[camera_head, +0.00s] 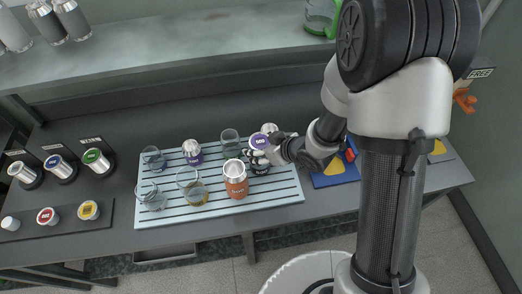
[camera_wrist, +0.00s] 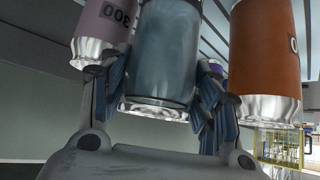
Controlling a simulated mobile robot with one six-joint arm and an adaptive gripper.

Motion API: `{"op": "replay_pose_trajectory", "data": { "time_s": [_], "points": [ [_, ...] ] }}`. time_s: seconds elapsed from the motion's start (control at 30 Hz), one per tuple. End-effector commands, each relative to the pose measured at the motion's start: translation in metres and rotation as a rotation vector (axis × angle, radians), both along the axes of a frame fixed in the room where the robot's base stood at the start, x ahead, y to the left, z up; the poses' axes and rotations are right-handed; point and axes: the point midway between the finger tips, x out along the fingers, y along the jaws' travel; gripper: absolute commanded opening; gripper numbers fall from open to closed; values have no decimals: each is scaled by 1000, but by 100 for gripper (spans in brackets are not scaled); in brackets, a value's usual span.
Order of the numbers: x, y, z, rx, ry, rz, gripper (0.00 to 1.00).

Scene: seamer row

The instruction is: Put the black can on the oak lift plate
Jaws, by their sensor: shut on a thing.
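My gripper (camera_head: 260,158) is low over the slatted rack in the head view. I cannot make out an oak lift plate.
The pale blue slatted rack (camera_head: 285,190) also holds clear glasses (camera_head: 190,186) and a purple can (camera_head: 193,158). A purple can (camera_wrist: 105,30) is close beside the held one. A blue mat (camera_head: 325,180) with coloured shapes lies right. Cans on stands (camera_head: 62,168) are left.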

Motion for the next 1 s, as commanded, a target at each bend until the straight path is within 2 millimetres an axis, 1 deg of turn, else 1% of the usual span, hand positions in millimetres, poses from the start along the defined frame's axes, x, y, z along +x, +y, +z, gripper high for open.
{"op": "replay_pose_trajectory", "data": {
  "time_s": [0.03, 0.27, 0.4, 0.43, 0.7, 1.0],
  "points": [
    [1, 0, -3, 1, -4, 1, 8],
    [2, 0, -1, 1, -6, 1, 8],
    [1, 0, -6, 2, -5, 1, 8],
    [1, 0, -6, 0, -3, 1, 59],
    [1, 0, -5, 0, -3, 1, 77],
    [1, 0, -5, 0, -3, 1, 77]
  ]
}}
